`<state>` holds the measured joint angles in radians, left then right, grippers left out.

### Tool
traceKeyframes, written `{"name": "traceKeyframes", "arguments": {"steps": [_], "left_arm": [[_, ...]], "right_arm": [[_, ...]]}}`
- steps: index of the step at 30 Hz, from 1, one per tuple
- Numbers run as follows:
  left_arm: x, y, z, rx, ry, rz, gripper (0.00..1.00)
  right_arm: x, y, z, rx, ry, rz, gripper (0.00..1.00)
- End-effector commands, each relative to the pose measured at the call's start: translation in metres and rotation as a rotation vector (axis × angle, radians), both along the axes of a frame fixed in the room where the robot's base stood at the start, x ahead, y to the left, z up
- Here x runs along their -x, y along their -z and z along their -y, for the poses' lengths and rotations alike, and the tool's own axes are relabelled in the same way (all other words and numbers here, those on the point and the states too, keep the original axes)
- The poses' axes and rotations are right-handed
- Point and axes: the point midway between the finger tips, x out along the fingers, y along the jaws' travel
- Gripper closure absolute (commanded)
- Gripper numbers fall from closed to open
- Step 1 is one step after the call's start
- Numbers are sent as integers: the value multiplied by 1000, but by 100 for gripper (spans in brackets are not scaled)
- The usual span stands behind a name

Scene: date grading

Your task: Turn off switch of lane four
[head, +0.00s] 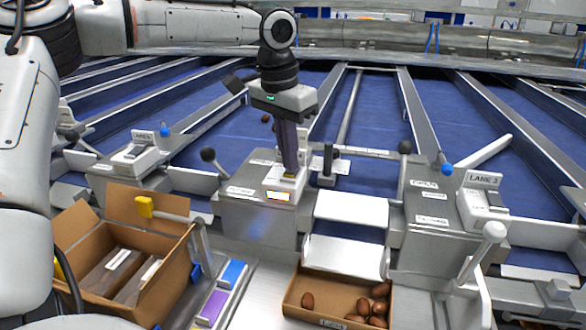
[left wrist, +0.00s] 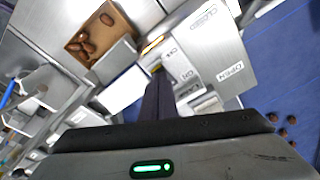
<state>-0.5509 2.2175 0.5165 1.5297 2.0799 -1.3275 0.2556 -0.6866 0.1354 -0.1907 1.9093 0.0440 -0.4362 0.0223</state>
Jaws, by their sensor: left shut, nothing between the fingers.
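My left gripper (head: 289,172) is shut and empty, pointing down at the white switch unit (head: 284,186) on top of the middle metal box (head: 250,212). Its fingers cover most of the switch and its lane label, so I cannot read the lane number or tell the rocker's position. An amber light glows on the unit's front edge. Whether the fingertips touch the switch is unclear. My right gripper is not in view.
A LANE 3 switch unit (head: 484,196) stands at right, and another switch unit (head: 135,152) at left. Black-knobbed levers (head: 208,155) flank the middle box. A cardboard tray of dates (head: 340,296) lies in front, and an open carton (head: 120,262) at lower left.

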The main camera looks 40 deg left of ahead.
Motion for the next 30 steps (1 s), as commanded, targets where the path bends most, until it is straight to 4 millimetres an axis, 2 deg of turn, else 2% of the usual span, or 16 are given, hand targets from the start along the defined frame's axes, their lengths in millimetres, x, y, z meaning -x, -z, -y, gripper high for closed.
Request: {"name": "traceKeyframes", "arguments": {"steps": [19,30], "left_arm": [[0,9,0,0,-1,0,100],[0,-17,0,0,0,1,100]], "right_arm": [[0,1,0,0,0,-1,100],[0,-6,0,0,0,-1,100]]}}
